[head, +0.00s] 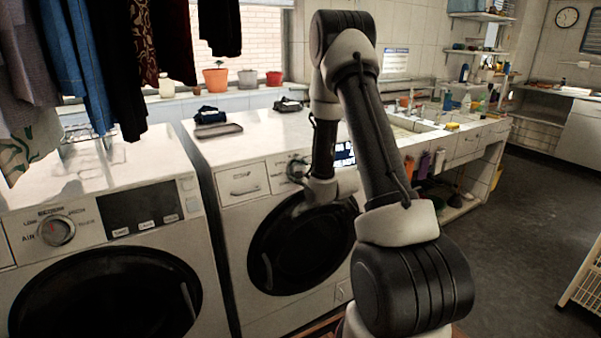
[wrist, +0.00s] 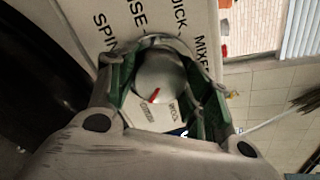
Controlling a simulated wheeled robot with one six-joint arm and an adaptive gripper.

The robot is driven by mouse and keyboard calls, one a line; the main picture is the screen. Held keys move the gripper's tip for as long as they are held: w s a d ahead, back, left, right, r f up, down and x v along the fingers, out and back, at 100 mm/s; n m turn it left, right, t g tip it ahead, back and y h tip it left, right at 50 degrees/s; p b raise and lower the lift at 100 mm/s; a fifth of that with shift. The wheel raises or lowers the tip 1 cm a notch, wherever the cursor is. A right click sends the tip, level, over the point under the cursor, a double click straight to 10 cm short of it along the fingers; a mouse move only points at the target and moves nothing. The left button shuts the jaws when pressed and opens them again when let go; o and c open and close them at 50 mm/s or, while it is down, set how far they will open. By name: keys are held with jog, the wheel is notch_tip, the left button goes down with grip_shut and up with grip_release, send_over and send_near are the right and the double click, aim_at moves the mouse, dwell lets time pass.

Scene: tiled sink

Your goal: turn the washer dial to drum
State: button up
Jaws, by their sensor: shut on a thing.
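The washer (head: 232,187) is the white front-loader in the middle of the head view, with a dark round door. Its dial is a round grey knob (wrist: 158,76) with a red pointer mark, seen close up in the wrist view. My gripper (wrist: 162,88) has its green-lined fingers on either side of the knob and is shut on it. The red mark points down and slightly left in that picture, towards small labels; one seems to read WOOL, the other is too small to read surely. In the head view my gripper (head: 297,171) is at the panel and largely hides the dial.
A dryer (head: 150,185) with its own dial (head: 56,231) stands at the left, with clothes (head: 120,60) hanging above. A dark tray (head: 218,130) lies on the washer top. A sink counter (head: 440,135) adjoins on the right.

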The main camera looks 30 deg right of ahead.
jog(key=o, duration=1)
jog(key=shift+o, duration=0.2)
jog(key=shift+s, duration=0.1)
jog(key=v, duration=0.7)
jog(key=shift+s, duration=0.15)
